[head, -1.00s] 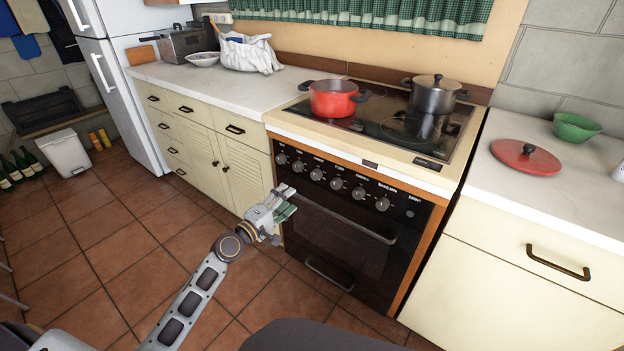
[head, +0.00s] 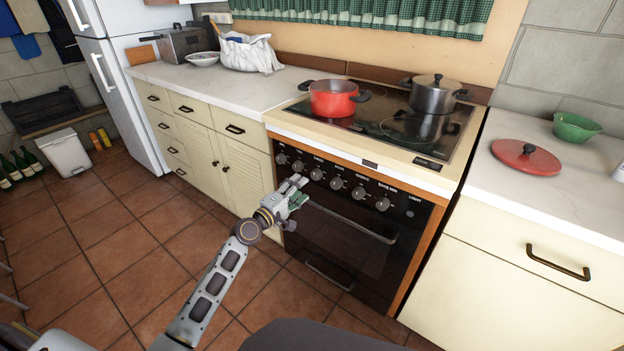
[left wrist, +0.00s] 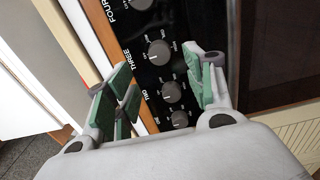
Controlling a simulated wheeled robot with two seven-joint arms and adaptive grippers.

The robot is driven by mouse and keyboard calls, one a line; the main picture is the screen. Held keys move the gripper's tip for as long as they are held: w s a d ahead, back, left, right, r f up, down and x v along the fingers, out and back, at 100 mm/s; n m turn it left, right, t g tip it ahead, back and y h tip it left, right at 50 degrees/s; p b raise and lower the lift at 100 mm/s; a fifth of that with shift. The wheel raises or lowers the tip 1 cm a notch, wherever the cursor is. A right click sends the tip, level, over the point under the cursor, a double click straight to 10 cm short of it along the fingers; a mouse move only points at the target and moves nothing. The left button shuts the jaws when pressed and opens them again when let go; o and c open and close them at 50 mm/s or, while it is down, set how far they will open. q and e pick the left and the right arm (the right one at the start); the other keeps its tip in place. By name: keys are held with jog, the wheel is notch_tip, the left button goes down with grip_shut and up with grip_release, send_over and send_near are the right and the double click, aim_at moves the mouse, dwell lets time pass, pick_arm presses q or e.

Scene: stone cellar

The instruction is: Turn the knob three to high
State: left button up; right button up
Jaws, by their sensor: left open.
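Knob three (left wrist: 158,52) is a round grey knob with a pale pointer mark, on the black oven panel beside the label "THREE". In the head view it is the third knob from the left (head: 317,174). My left gripper (head: 300,190) is open and empty in front of the panel, a little below and left of knob three. In the left wrist view, knob three shows between the green-padded fingertips (left wrist: 158,66), farther off towards the panel. I see no contact, and the gap's depth is hard to judge. My right gripper is not in view.
Knob two (left wrist: 172,92) and knob one (left wrist: 180,119) sit close by; knob four (head: 336,183) is just right. The oven handle (head: 350,221) runs below the knobs. A red pot (head: 333,103) and a lidded dark pot (head: 432,97) stand on the hob. Floor before the oven is clear.

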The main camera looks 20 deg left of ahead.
aim_at(314, 177)
pick_arm(q)
jog(key=shift+x, duration=1.5)
jog(key=shift+w+d, duration=0.25)
jog(key=shift+w, duration=0.45)
jog(key=shift+b+x, duration=0.35)
jog(key=shift+x, duration=0.6)
jog(key=shift+w+d, duration=0.2)
jog(key=shift+w, duration=0.35)
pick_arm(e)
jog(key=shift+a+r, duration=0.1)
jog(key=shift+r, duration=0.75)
pick_arm(q)
jog(key=c, duration=1)
jog(key=shift+c, duration=0.2)
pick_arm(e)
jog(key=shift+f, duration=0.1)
